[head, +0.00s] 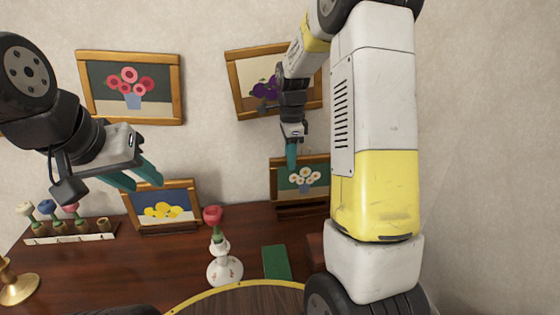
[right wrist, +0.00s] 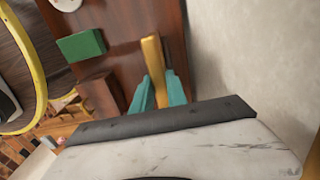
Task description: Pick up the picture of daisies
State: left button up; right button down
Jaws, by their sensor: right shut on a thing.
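The picture of daisies (head: 313,190), white flowers on a dark green ground in a wooden frame, is at the right of the mantel, partly hidden behind my right arm. My right gripper (head: 292,160) is at its top edge. In the right wrist view the teal fingers (right wrist: 160,92) are shut on the wooden frame (right wrist: 152,58), one on each side. A dark stand (head: 300,211) is just below the picture; I cannot tell whether they touch. My left gripper (head: 138,180) is open and empty, in front of the wall above the yellow-flower picture.
A yellow-flower picture (head: 164,211) stands on the wooden top (head: 180,262). A pink-flower picture (head: 130,88) and a purple-flower picture (head: 250,75) hang above. A white vase with a red flower (head: 225,268), a green box (head: 276,262) and a flower rack (head: 70,238) are nearby.

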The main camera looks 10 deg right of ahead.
notch_tip(320, 180, up, 24)
jog(key=shift+r, duration=0.15)
dwell(1.0)
